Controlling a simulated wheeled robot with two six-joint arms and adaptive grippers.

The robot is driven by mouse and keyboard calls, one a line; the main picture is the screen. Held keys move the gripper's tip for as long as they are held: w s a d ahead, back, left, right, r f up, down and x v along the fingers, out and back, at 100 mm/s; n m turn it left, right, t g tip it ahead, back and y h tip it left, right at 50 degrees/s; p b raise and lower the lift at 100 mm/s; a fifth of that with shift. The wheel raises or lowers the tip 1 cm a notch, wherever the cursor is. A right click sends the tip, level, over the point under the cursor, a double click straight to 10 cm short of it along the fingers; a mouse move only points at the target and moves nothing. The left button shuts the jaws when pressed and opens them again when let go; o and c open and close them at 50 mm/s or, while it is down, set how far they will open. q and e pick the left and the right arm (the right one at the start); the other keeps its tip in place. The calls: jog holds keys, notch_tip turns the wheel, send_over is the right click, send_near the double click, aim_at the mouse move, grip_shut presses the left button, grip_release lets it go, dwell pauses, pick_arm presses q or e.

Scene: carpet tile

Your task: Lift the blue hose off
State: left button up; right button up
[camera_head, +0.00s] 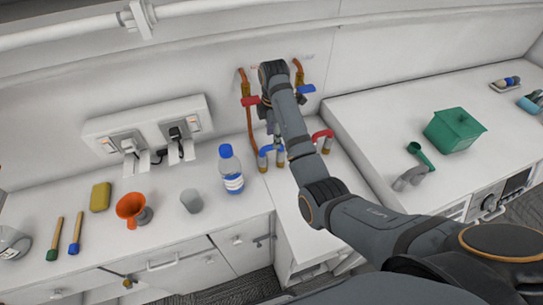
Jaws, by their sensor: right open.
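A short blue hose (267,150), bent like an arch with brass-coloured ends, stands on the counter below the copper pipes at the back wall. A similar red hose (324,134) stands to its right. My right arm reaches in from the lower right, over the counter. My right gripper (279,140) is open, pointing down just at the right side of the blue hose. The arm hides part of the gripper and I cannot tell whether the fingers touch the hose. My left gripper is not in view.
A water bottle (231,170) and a grey cup (191,201) stand left of the blue hose. A red valve handle (250,101) and a blue valve handle (306,89) sit on pipes above. A raised white counter (370,120) lies to the right.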

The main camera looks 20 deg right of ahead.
aim_at(271, 145)
jog(key=f, duration=0.2)
jog(key=f+b, duration=0.1)
jog(key=shift+w, duration=0.25)
jog(key=shift+w+f, duration=0.25)
jog(key=shift+w, duration=0.3)
jog(key=f+b, duration=0.2)
jog(key=shift+s+a+f+b, duration=0.1)
jog(key=shift+s+a+b, duration=0.1)
jog(key=shift+b, duration=0.15)
notch_tip(271, 145, down, 2)
jog(key=shift+s+a+f+p, duration=0.1)
jog(key=shift+a+p, duration=0.05)
jog(key=shift+p, duration=0.8)
jog(key=shift+f, duration=0.15)
jog(key=c, duration=0.6)
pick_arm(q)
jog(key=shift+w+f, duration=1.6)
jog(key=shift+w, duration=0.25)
pick_arm(e)
grip_shut()
